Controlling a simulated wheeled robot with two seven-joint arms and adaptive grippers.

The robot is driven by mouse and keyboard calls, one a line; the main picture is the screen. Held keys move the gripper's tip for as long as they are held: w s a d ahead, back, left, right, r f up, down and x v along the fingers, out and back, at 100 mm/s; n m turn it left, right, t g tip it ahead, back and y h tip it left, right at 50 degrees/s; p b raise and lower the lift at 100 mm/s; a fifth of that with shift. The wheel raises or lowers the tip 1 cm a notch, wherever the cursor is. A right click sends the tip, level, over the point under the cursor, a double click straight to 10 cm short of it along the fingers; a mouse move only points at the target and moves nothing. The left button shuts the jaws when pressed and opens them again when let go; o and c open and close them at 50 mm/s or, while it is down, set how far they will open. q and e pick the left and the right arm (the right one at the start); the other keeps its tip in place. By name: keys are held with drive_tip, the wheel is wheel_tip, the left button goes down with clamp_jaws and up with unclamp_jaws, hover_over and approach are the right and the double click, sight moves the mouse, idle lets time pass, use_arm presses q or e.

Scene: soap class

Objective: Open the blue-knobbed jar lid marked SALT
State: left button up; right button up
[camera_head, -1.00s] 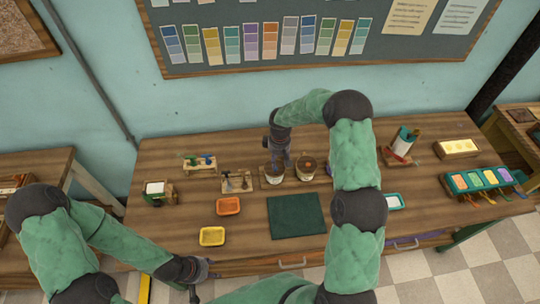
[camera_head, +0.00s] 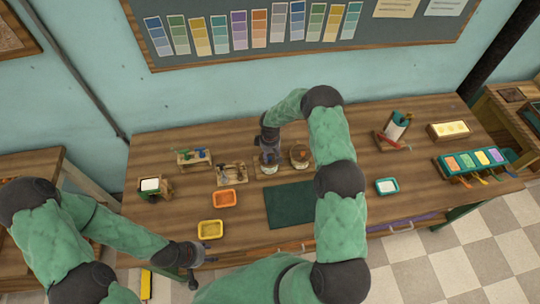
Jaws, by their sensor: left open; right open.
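Two jars stand side by side at the back middle of the table. The left jar (camera_head: 268,168) is partly hidden by my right gripper (camera_head: 268,157), which points down over its top. The right jar (camera_head: 300,157) shows a brown top and stands just right of that gripper. I cannot read a SALT mark or make out a blue knob on either jar. My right gripper is open; whether it touches the left jar I cannot tell. My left gripper (camera_head: 192,279) is open and empty, low at the table's front left edge, far from the jars.
An orange tray (camera_head: 224,199) and a yellow tray (camera_head: 210,230) lie left of a dark green mat (camera_head: 290,206). A small wooden rack (camera_head: 194,158) and a tool holder (camera_head: 231,174) stand left of the jars. A teal-rimmed dish (camera_head: 387,186) lies right of my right arm.

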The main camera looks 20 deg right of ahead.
drive_tip(key=shift+f, duration=0.45)
clamp_jaws()
